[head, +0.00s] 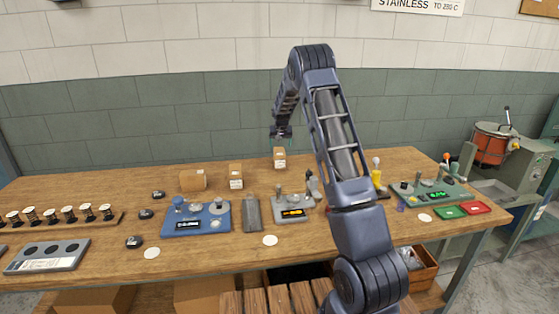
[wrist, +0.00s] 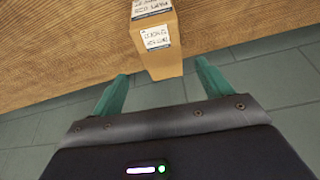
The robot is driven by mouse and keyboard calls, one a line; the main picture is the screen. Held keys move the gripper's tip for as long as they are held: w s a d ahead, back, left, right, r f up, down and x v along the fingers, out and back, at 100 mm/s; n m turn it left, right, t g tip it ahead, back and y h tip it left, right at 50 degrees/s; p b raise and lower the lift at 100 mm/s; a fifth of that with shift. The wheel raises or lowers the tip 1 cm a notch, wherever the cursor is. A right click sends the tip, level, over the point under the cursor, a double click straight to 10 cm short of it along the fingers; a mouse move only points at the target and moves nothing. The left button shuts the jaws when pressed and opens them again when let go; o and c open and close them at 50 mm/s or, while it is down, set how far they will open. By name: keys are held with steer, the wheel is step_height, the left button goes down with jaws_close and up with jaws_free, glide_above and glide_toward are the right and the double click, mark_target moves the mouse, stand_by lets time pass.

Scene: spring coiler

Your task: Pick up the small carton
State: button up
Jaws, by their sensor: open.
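A small tan carton (head: 279,158) with a white label stands upright at the back of the wooden table, close to the wall. In the wrist view the carton (wrist: 157,42) shows printed labels on two faces, and its near end lies just ahead of the fingertips. My gripper (head: 281,134) is right above this carton in the head view, pointing down. In the wrist view my gripper (wrist: 162,86) is open, with one green finger on each side of the carton's line. I see no finger touching the carton.
Another labelled carton (head: 236,177) and a wider brown box (head: 193,180) stand to the left. A blue device (head: 197,217), a grey device with a lit display (head: 292,209) and a grey block (head: 252,214) lie in front. The tiled wall (head: 190,105) is close behind.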

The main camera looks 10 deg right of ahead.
mark_target(279, 151)
steer(key=shift+x, duration=4.4)
steer(key=shift+s+a, duration=0.1)
steer(key=shift+a, duration=0.05)
steer(key=shift+f, duration=0.25)
steer(key=c, duration=1.3)
steer(key=shift+c, duration=0.9)
steer(key=shift+r, duration=0.15)
